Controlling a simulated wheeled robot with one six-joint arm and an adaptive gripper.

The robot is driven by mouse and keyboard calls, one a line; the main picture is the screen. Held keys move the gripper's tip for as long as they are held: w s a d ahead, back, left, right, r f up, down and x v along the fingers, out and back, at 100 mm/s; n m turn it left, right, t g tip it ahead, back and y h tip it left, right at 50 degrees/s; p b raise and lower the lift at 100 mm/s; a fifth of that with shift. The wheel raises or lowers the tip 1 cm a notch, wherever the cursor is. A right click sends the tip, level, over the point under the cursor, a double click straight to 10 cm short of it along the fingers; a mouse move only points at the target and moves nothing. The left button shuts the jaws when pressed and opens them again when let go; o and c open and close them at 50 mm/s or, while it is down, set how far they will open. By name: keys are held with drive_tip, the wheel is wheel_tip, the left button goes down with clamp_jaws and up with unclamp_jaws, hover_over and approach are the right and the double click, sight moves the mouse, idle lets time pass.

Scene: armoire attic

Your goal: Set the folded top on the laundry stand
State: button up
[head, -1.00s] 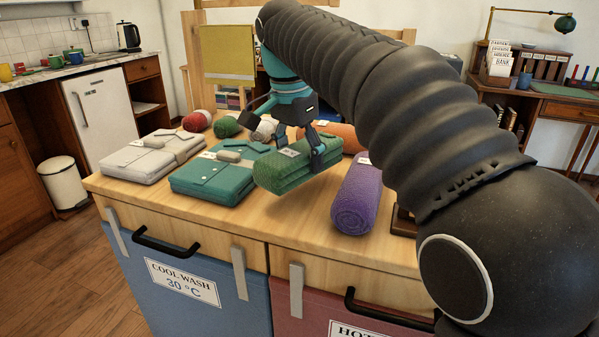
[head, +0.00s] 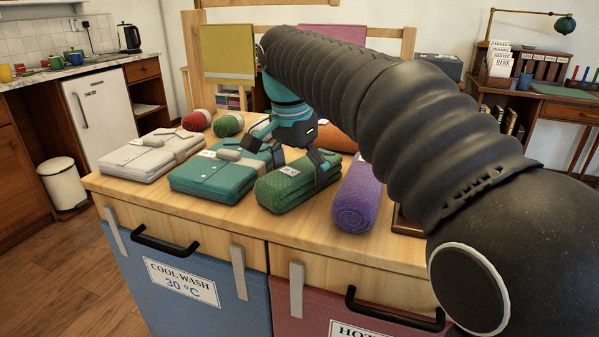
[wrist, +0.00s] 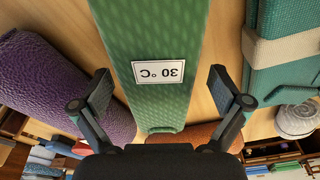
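A green folded textile (head: 290,188) with a pale tag lies on the wooden top (head: 350,250) of the stand; its tag reads "30 °C" in the wrist view (wrist: 160,95). My gripper (wrist: 160,88) is open, with a finger on each side of the green textile and a visible gap to both edges. In the head view my gripper (head: 290,163) is low over its back end. A teal folded garment (head: 215,185) with a pale band lies to the left, and a whitish folded one (head: 145,160) lies farther left. I cannot tell which is the top meant.
A purple roll (head: 357,200) lies close on the right. Red (head: 197,120), green (head: 229,124) and orange (head: 335,138) rolls lie behind. A blue "COOL WASH 30 °C" bin (head: 190,290) and a dark red "HOT" bin (head: 310,315) hang in front. A yellow cloth (head: 228,55) hangs behind.

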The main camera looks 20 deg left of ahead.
sight(293, 170)
wheel_tip(293, 170, up, 12)
drive_tip(key=s+p, duration=0.1)
drive_tip(key=shift+s+a+p, duration=0.25)
drive_tip(key=shift+a+p, duration=0.05)
drive_tip(key=shift+a, duration=0.15)
idle(0.5)
